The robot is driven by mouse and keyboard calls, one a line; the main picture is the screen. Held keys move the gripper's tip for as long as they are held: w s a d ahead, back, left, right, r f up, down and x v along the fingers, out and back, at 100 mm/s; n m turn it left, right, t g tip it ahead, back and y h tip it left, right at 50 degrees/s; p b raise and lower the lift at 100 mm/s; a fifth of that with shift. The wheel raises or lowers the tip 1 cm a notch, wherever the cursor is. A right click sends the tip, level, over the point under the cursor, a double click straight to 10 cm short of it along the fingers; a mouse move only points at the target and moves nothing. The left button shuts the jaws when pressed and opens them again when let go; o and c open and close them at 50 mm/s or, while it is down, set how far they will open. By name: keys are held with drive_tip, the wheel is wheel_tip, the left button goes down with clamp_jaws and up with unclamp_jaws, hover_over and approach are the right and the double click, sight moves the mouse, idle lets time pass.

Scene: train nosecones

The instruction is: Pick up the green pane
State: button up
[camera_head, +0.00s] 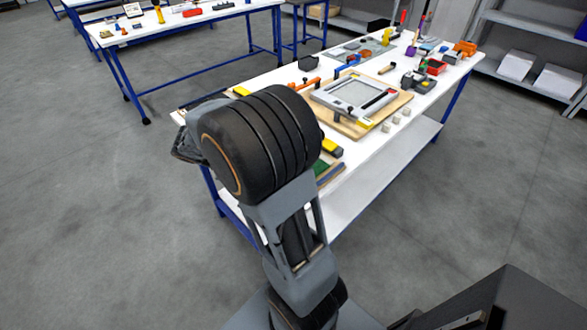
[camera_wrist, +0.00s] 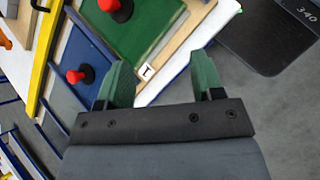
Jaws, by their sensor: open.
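The green pane (camera_wrist: 148,28) lies flat on a wooden board at the top of the wrist view, with a red knob (camera_wrist: 115,8) on a dark base. In the head view only a small green strip of the pane (camera_head: 320,168) shows; my arm covers the rest. My gripper (camera_wrist: 160,66) is open and empty. Its two green fingers point toward the board's near corner, below the pane in the wrist view, and do not hold it. A small white tag marked with a letter sits at the pane's corner.
A blue pane (camera_wrist: 78,52) with its own red knob lies left of the green one, beside a yellow bar (camera_wrist: 45,60). A dark plate (camera_wrist: 262,35) is at the upper right. A grey frame (camera_head: 355,95) and several tools cover the white table (camera_head: 385,150).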

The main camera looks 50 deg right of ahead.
drive_tip(key=w+d+f+n+h, duration=0.1)
drive_tip(key=d, duration=0.1)
drive_tip(key=w+d+f+n+g+h, duration=0.1)
drive_tip(key=d, duration=0.1)
drive_tip(key=w+d+f+n+g+h, duration=0.1)
drive_tip(key=w+d+n+h, duration=0.1)
drive_tip(key=shift+d+f, duration=0.1)
drive_tip(key=shift+d, duration=0.15)
drive_tip(key=shift+n+g+h, duration=0.3)
drive_tip(key=p+x, duration=0.1)
drive_tip(key=x, duration=0.7)
drive_tip(key=shift+w+d+f, duration=0.1)
drive_tip(key=shift+d+f, duration=0.05)
drive_tip(key=shift+d, duration=0.05)
drive_tip(key=shift+p+x, duration=0.6)
drive_tip(key=shift+x, duration=2.15)
drive_tip(key=shift+c, duration=0.4)
clamp_jaws()
